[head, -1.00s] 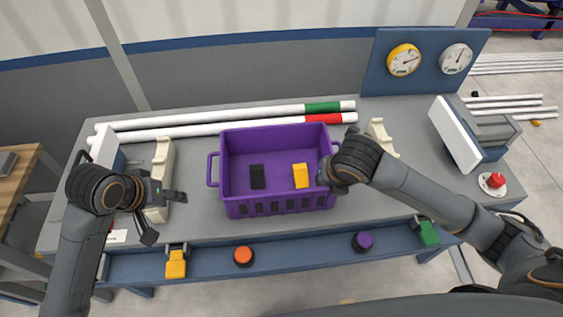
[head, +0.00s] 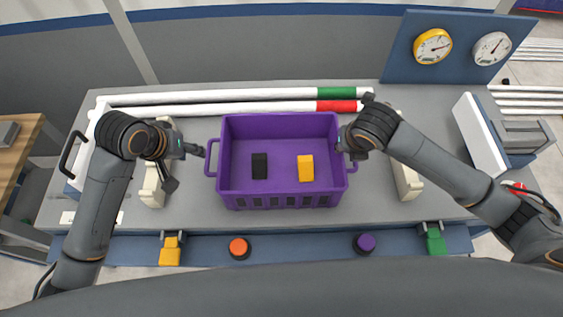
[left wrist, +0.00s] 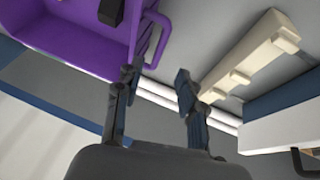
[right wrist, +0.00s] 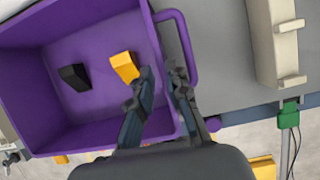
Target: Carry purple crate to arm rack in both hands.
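The purple crate (head: 285,201) sits on the grey workbench and holds a black block (head: 259,166) and a yellow block (head: 305,168). It has a loop handle at each end. My left gripper (head: 189,168) is open and empty, just left of the left handle (head: 211,160); in the left wrist view its fingers are apart, with the handle (left wrist: 158,40) beyond them. My right gripper (right wrist: 159,73) has its fingers apart by the crate's right wall and right handle (right wrist: 190,50). Contact there is unclear. Cream notched racks stand left (head: 152,188) and right (head: 405,178) of the crate.
Two white pipes, with a green band (head: 337,92) and a red band (head: 337,105), lie behind the crate. A gauge panel (head: 450,70) stands back right. Orange (head: 239,248) and purple (head: 364,243) buttons line the front edge.

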